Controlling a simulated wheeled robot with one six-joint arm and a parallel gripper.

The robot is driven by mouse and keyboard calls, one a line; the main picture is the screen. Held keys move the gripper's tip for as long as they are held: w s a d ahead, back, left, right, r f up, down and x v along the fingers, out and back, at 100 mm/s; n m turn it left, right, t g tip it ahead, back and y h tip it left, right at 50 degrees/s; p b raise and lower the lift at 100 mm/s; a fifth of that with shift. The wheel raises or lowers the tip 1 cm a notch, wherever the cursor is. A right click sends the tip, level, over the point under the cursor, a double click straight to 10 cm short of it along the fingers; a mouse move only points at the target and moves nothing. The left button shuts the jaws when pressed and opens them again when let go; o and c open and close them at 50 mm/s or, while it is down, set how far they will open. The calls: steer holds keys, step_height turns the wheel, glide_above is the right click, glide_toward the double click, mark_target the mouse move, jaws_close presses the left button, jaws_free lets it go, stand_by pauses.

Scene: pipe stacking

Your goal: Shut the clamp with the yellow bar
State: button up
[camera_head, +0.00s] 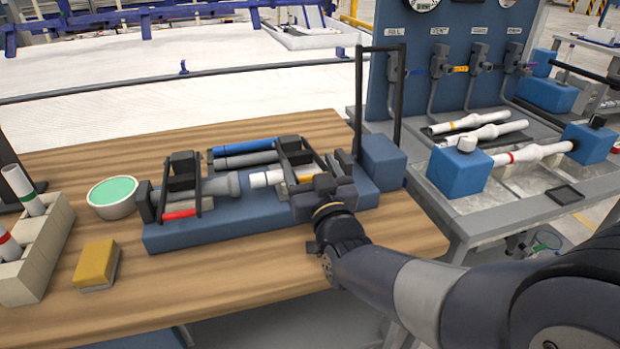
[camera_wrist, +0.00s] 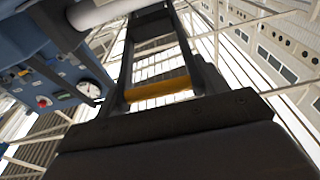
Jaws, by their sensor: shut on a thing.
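A blue fixture (camera_head: 215,232) lies on the wooden table, with a grey and white pipe (camera_head: 222,185) along it. The clamp with the yellow bar (camera_head: 304,178) is at its right end, its black side arms leaning over the pipe. In the wrist view the yellow bar (camera_wrist: 158,90) spans between the two dark arms, just beyond my gripper. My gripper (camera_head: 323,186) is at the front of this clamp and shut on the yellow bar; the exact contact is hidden. A second clamp with a red bar (camera_head: 180,214) is at the left end, its bar low at the front.
A green-topped bowl (camera_head: 112,196), a yellow sponge (camera_head: 97,264) and a beige pipe rack (camera_head: 40,246) stand left. A blue block (camera_head: 382,163) with a tall black frame is close right of the clamp. A metal bench (camera_head: 520,200) with white pipes lies beyond.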

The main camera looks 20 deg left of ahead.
steer(key=shift+s+d+f+t+b, duration=0.15)
steer(key=shift+f+t+b, duration=0.25)
steer(key=shift+f+b, duration=1.75)
steer(key=shift+r+b, duration=0.55)
steer(key=shift+r, duration=0.05)
steer(key=o, duration=1.2)
steer(key=shift+c, duration=0.2)
steer(key=shift+o, duration=0.2)
steer(key=shift+r, duration=0.1)
